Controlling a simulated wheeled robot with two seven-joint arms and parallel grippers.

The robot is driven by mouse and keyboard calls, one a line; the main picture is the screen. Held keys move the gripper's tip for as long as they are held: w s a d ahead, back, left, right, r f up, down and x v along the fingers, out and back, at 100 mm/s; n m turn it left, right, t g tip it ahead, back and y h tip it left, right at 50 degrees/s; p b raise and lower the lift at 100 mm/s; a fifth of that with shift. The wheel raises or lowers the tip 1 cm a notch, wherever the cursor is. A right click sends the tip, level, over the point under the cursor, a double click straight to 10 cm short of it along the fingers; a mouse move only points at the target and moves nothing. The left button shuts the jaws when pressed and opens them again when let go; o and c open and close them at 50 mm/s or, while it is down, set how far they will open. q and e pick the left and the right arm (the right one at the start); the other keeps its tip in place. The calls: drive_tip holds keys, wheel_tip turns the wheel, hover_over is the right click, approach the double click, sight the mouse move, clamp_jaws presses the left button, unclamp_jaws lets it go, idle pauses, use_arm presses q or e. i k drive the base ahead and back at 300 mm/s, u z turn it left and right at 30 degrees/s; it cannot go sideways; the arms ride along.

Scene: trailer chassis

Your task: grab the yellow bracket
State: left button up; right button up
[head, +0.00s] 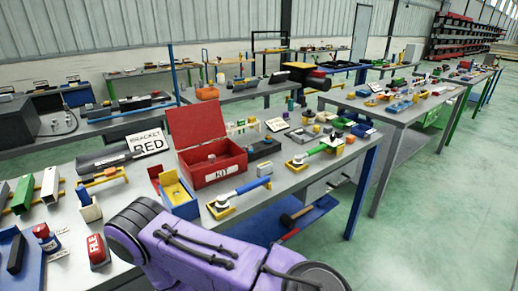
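A yellow piece (176,191) that may be the yellow bracket sits in a small blue box (184,211) near the front edge of the bench. Another yellow part (220,209), under a tool with a blue end, lies just right of that box. Which of them is the bracket, I cannot tell for sure. Neither of my grippers shows. A purple link of my arm crosses the bottom of the view and hides part of the bench's front edge.
A red open KIT box (213,173) stands behind the blue box. A sign (148,144) reads BRACKET RED. A red block (97,250) and a small bottle (46,238) stand at the left front. Green floor (420,235) is clear at the right.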

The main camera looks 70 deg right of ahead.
sight(170, 183)
drive_tip(key=z, duration=2.1)
